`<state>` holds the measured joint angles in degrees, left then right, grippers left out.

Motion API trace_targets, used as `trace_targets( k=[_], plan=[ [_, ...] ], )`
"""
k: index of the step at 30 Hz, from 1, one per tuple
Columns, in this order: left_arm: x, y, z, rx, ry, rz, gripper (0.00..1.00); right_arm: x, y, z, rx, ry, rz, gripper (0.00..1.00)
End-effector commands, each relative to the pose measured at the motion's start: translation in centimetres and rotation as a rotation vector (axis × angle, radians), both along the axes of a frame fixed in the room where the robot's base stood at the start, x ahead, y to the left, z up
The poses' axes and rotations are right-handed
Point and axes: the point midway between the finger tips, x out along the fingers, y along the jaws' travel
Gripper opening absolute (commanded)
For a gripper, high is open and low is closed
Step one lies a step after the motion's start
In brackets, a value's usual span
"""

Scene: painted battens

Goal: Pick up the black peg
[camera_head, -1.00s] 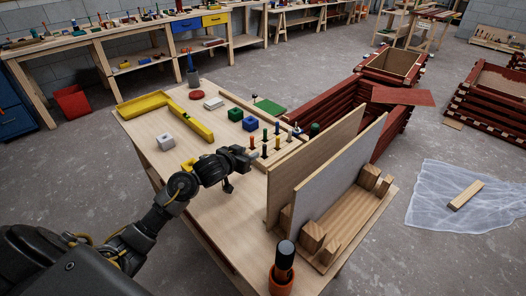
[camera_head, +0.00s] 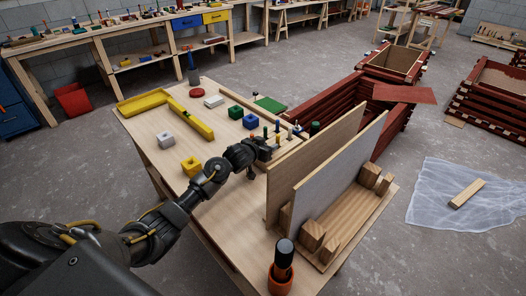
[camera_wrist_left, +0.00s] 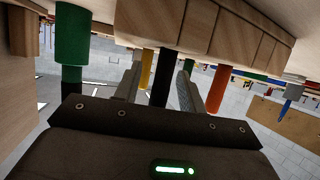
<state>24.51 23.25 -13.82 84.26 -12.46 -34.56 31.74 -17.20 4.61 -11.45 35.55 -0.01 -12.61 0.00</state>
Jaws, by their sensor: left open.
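The black peg (camera_wrist_left: 160,80) shows in the left wrist view, upright against a wooden block (camera_wrist_left: 225,28) that appears at the top of this tipped picture. My left gripper (camera_wrist_left: 160,88) is open, with one finger on each side of the black peg. I cannot tell whether either finger touches it. A green peg (camera_wrist_left: 72,45), a yellow peg (camera_wrist_left: 148,65) and an orange peg (camera_wrist_left: 218,88) stand around it. In the head view my left gripper (camera_head: 267,148) is at the group of pegs and hides some of them; the black peg cannot be made out there. My right gripper is out of view.
Tall wooden panels (camera_head: 315,165) stand right of the gripper. The table's near left area is clear.

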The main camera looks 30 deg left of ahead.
Motion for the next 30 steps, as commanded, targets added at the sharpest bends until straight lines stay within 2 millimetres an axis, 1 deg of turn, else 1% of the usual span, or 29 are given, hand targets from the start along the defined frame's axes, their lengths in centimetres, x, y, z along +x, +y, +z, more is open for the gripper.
trace_targets(
  k=[6, 8, 15, 16, 25, 30],
  plan=[
    [0.1, 0.0, 0.0, 0.000, 0.000, 0.000, 0.40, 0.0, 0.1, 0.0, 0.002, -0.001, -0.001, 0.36],
    [0.1, 0.0, 0.0, 0.000, 0.000, 0.000, 0.34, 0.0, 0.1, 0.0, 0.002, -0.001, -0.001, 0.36],
    [0.1, 0.0, 0.0, -0.001, 0.000, 0.001, 0.02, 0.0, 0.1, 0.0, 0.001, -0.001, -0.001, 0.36],
    [0.1, 0.0, 0.0, -0.001, 0.000, 0.001, 0.00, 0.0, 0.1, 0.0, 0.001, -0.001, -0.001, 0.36],
    [0.1, 0.0, 0.1, -0.001, -0.001, 0.001, 0.00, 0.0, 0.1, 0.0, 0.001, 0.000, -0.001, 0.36],
    [0.1, 0.1, 1.0, -0.002, -0.003, 0.002, 0.00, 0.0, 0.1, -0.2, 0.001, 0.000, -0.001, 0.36]
  ],
)
